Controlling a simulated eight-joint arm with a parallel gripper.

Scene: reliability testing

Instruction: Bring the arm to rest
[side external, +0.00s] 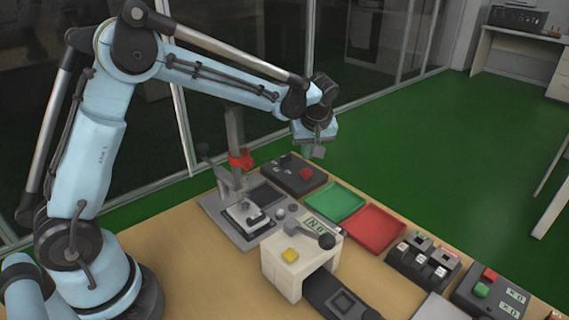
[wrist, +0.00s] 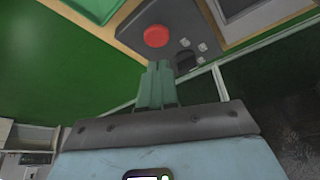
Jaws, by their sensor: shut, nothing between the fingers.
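My gripper (side external: 316,152) hangs from my blue arm above the back edge of the table, pointing down, apart from everything below it. In the wrist view my gripper's greenish fingers (wrist: 158,68) are together, with nothing between them. A dark control box with a red button (side external: 306,173) sits on the table below and near my gripper. The same red button (wrist: 156,36) shows just beyond the fingertips in the wrist view. I cannot tell the exact height of my gripper above the box.
A test press with a red clamp (side external: 240,160) stands left of my gripper. A green tray (side external: 335,203) and a red tray (side external: 373,228) lie in front. A cream device (side external: 300,258), a switch block (side external: 422,259) and a button box (side external: 492,294) stand nearer. Glass panels rise behind.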

